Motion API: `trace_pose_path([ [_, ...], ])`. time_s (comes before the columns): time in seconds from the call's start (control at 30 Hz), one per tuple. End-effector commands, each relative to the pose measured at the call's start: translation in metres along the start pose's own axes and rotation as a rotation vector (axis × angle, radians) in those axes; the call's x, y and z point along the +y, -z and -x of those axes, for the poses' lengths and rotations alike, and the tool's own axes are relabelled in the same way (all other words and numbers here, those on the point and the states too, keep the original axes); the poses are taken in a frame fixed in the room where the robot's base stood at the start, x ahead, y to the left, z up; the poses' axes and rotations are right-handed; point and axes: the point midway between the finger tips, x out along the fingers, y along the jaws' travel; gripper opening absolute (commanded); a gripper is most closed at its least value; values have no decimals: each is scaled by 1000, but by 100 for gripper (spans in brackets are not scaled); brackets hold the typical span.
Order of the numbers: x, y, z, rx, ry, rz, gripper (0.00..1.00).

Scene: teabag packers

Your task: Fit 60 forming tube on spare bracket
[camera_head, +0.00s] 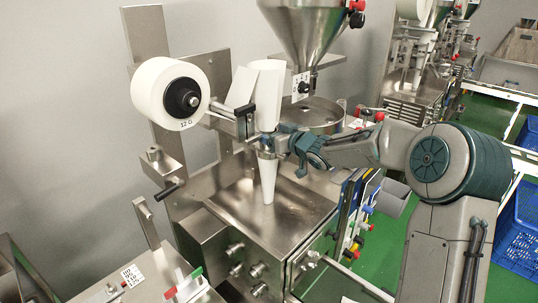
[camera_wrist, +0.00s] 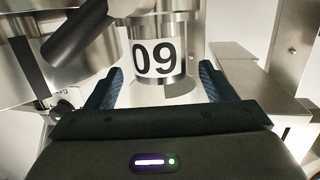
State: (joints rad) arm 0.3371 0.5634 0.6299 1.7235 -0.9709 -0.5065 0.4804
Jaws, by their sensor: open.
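A steel forming tube (camera_wrist: 157,85) carries a white label with black digits that read 09 in the wrist view, or 60 if turned upside down. My gripper (camera_wrist: 160,88) is open, with one finger on each side of the tube's lower end and visible gaps to it. In the head view my gripper (camera_head: 272,144) is at the middle of the packing machine, between a white upper funnel shape (camera_head: 266,82) and a white tapered length (camera_head: 268,181) hanging below. The label is not readable there. I cannot tell which part is the spare bracket.
A white film roll (camera_head: 168,92) marked 12 G stands left of the tube. A steel hopper (camera_head: 305,30) and round dish (camera_head: 312,113) are above and behind my gripper. A dark cylindrical part (camera_wrist: 78,32) is close at left in the wrist view. A steel machine top (camera_head: 245,212) lies below.

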Motion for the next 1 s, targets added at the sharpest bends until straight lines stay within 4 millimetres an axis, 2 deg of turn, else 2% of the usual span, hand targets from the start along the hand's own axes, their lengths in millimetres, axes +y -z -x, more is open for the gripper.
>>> trace_pose_path([
  [0.3,-1,-4,-39,-1,1,-3,77],
  [0.63,-1,-6,-44,-1,0,-1,77],
  [0.67,-1,-6,-44,-1,0,-1,71],
  [0.9,-1,-6,-44,-1,0,-1,5],
  [0.93,-1,-6,-44,-1,0,-1,0],
  [1.0,-1,-4,-44,2,1,0,0],
])
